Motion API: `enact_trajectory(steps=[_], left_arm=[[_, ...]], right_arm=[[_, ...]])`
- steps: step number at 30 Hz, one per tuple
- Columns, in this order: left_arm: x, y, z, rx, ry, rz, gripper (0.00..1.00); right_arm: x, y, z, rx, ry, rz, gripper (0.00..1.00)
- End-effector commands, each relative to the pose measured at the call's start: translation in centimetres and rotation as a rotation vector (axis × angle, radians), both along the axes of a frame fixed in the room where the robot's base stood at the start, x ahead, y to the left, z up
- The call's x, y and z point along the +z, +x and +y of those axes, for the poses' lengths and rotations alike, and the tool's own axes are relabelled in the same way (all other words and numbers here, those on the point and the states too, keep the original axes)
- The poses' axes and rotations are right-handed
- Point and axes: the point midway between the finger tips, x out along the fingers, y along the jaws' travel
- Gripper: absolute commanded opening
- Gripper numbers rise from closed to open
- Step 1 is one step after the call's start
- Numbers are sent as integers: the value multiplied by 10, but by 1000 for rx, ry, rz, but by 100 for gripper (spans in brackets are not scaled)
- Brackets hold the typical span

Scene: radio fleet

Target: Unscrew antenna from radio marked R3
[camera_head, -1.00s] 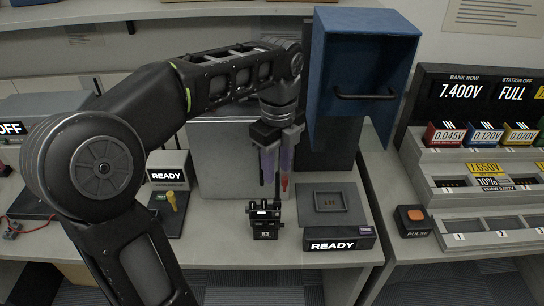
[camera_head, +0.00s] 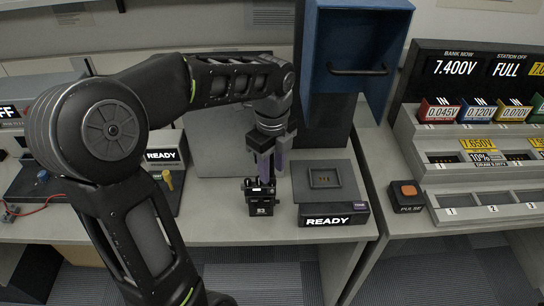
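A small black radio (camera_head: 261,204) stands upright on the grey bench, with a small pale mark low on its front that is too small to read surely. Its antenna cannot be made out. My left gripper (camera_head: 269,176) points down right above and slightly behind the radio, with its purple-grey fingers at about the radio's top. The fingers look close together, but I cannot tell whether they are open or shut on anything. My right gripper is not in view.
A grey dock (camera_head: 325,179) with a READY sign (camera_head: 333,215) is right of the radio. Another READY station (camera_head: 162,156) is to the left. A PULSE button (camera_head: 408,191) and charging rack (camera_head: 480,205) stand at right.

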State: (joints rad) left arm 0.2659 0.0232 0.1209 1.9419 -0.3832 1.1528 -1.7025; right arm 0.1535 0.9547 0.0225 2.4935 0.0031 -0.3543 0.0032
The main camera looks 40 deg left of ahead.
Motion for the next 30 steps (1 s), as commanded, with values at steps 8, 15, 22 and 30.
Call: enact_trajectory(steps=[8,15,22,30], left_arm=[[-1,0,0,1,0,0,37],[-1,0,0,1,0,0,17],[-1,0,0,1,0,0,0],[-1,0,0,1,0,0,0]], right_arm=[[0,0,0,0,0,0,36],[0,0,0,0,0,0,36],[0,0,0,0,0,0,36],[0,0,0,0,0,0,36]])
